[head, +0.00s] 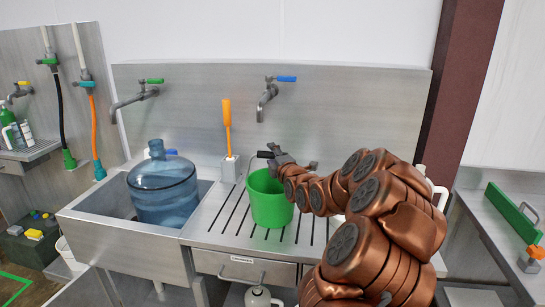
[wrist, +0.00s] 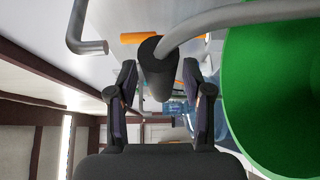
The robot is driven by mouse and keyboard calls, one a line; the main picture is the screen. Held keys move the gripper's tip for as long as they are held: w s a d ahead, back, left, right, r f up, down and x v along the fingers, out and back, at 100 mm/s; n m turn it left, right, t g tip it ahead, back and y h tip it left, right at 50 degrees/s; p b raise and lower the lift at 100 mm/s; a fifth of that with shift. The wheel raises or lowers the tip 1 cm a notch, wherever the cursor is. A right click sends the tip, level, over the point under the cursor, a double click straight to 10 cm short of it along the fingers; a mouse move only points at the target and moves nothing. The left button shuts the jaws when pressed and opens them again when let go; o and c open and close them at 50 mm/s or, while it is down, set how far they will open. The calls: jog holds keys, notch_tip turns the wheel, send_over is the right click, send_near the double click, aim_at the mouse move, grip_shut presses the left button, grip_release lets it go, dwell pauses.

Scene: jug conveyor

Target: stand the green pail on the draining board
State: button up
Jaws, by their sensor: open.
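The green pail (head: 271,202) is upright over the slotted draining board (head: 222,222), right of the sink. Its base appears to rest on the board. Its grey wire handle is raised, with a black grip (wrist: 157,72) on it. My gripper (head: 277,156) is at the handle, above the pail's rim. In the wrist view my gripper (wrist: 160,78) is open, its two fingers on either side of the black grip with gaps showing. The pail (wrist: 275,90) fills the right of that view. My arm hides part of the board's right side.
A blue water jug (head: 165,190) stands in the sink (head: 120,238) on the left. An orange-handled brush (head: 227,125) stands in a holder behind the pail. Taps (head: 268,98) project from the backsplash above. A white container (head: 262,297) is below the board.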

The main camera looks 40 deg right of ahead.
jog(key=shift+r+p, duration=0.2)
jog(key=shift+p, duration=0.1)
jog(key=shift+s+a+f+b, duration=0.1)
jog(key=shift+s+f+b, duration=0.1)
jog(key=shift+s+b, duration=0.1)
jog(key=b+v, duration=0.3)
jog(key=v, duration=0.8)
jog(key=shift+s+b, duration=0.2)
jog(key=shift+b, duration=0.15)
jog(key=shift+a, duration=0.15)
